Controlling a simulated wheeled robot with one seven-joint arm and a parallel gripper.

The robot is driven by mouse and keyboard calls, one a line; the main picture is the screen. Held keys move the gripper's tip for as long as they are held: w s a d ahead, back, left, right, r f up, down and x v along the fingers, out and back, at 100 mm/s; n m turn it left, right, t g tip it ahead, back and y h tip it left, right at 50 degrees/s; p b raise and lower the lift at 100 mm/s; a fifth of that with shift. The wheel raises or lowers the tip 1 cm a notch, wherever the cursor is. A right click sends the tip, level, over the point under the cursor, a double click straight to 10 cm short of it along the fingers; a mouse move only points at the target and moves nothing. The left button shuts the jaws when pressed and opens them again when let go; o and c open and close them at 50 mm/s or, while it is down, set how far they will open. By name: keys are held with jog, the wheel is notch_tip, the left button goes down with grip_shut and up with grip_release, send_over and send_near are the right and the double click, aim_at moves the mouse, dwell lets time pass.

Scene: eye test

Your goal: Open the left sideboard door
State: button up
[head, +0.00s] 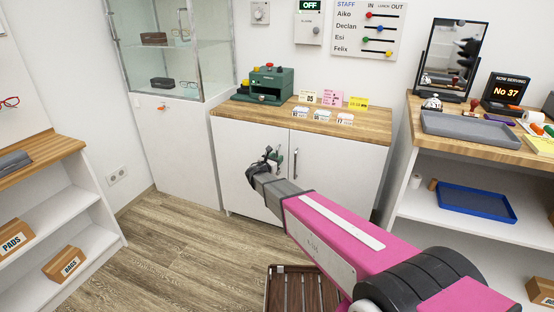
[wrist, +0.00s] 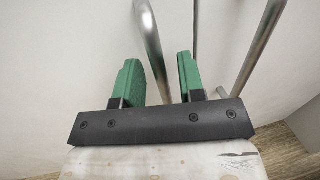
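The white sideboard (head: 340,165) has a wooden top and two doors. Its left door (head: 236,150) looks closed, flush with the right door. My gripper (head: 272,155) is in front of the left door near the middle seam, partly hiding the handles. In the wrist view, my gripper (wrist: 160,70) has its two green fingers apart. The left metal bar handle (wrist: 151,40) runs down into the gap between the fingers; I see no clear grip on it. The right door's handle (wrist: 257,48) passes outside the right finger.
A green machine (head: 265,85) and several small cards stand on the sideboard top. A glass cabinet (head: 175,120) stands at the left, and a shelf unit with a blue tray (head: 476,198) at the right. A slatted brown stool or crate (head: 300,290) is on the floor below my arm.

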jog(key=shift+w+d, duration=0.2)
jog(key=shift+w, duration=0.1)
grip_shut()
jog(key=shift+s, duration=0.1)
